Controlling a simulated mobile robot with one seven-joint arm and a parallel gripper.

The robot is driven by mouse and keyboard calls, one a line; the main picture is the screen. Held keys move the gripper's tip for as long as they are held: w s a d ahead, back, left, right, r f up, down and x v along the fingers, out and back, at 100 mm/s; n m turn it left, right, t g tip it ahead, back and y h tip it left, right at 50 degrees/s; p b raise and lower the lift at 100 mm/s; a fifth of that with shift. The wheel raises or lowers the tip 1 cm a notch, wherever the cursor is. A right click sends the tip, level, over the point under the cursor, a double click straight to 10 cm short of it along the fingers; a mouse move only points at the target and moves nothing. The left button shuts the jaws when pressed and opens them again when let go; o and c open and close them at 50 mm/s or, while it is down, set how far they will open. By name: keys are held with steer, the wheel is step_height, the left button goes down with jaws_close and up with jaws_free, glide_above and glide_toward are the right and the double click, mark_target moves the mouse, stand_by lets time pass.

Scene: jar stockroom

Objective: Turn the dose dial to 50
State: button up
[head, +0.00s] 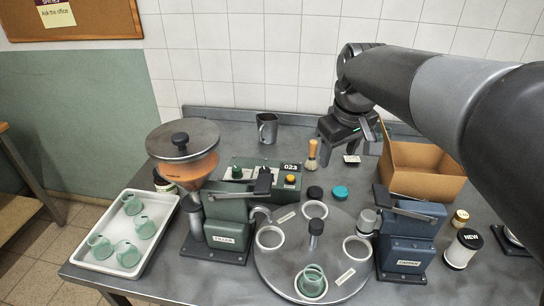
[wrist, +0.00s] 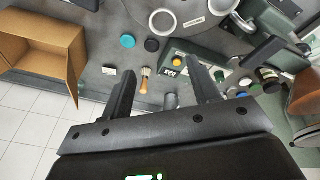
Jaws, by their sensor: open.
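The control box (head: 262,190) is green and stands on the bench between the filler and the brush. Its display (head: 290,167) reads 023. A dark green knob (head: 237,172), which looks like the dose dial, is on its left side, and a yellow button (head: 290,179) is on its right. In the wrist view the display (wrist: 168,72) is upside down, and the knob (wrist: 219,76) is just beyond the right finger. My gripper (head: 345,150) is open and empty, above the bench to the right of the box; its fingers (wrist: 163,72) show in the wrist view.
A brush (head: 312,156) stands between the box and my gripper. An open cardboard box (head: 420,172) is to the right. The filler (head: 228,220), capper (head: 405,240) and round turntable (head: 275,265) are in front. A metal cup (head: 267,128) stands behind.

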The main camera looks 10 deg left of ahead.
steer(key=w+a+f+n+g, duration=0.2)
steer(key=w+a+f+n, duration=0.2)
steer(key=w+a, duration=0.65)
steer(key=n+g, duration=0.1)
steer(key=n, duration=0.3)
glide_above(265, 170)
step_height(265, 170, down, 7)
steer(key=shift+a+f+h, duration=0.1)
steer(key=shift+f+h, duration=0.2)
steer(key=shift+f, duration=0.2)
step_height(265, 170, down, 10)
steer(key=shift+r, duration=0.15)
steer(key=shift+c, duration=0.5)
steer(key=c, duration=0.9)
